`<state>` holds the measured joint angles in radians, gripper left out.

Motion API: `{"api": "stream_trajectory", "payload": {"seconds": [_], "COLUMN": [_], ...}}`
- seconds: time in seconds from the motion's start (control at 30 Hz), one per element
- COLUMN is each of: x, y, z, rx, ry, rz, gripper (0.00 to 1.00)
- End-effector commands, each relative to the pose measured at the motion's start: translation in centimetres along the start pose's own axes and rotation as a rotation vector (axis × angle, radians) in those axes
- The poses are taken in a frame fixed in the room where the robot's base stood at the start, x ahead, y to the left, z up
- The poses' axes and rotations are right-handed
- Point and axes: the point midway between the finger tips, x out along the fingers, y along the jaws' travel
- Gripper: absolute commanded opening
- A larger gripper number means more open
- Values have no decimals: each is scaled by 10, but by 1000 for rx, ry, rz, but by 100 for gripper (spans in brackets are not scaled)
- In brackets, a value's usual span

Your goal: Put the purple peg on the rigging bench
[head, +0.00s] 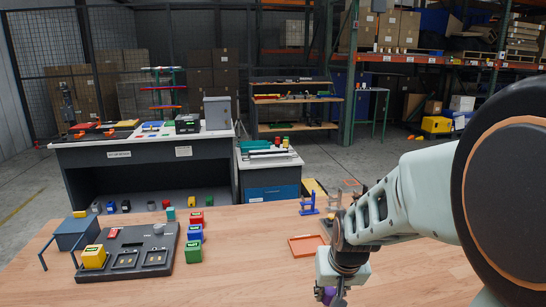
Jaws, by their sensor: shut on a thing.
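My gripper (333,296) is at the bottom edge of the head view, pointing down over the near wooden table. It is shut on a purple thing, which I take to be the purple peg (328,295). Only a small part of the peg shows; the rest is hidden by the fingers or cut off by the frame. A dark bench with a pale top (70,143) stands at the back left, with labels too small to read. I cannot tell which bench is the rigging bench.
The near wooden table (240,270) holds a dark tray (130,262), red, blue and green blocks (195,236), a shallow orange tray (309,248) and a blue stand (308,203). A blue-drawered cabinet (272,178) and wooden shelving (290,98) stand behind. Concrete floor lies between.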

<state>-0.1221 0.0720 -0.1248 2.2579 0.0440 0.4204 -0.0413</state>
Motion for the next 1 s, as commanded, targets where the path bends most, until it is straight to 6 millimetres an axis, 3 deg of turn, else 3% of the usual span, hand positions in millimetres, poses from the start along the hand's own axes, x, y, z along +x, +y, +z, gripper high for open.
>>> {"api": "stream_trajectory", "payload": {"seconds": [0.03,0.6,1.0], "x": [-10,-43,-48], "y": [0,0,3], "z": [-3,-2,1], "rx": [1,2,3], "ry": [-1,-1,1], "rz": [-1,1,9], "gripper": [0,0,0]}}
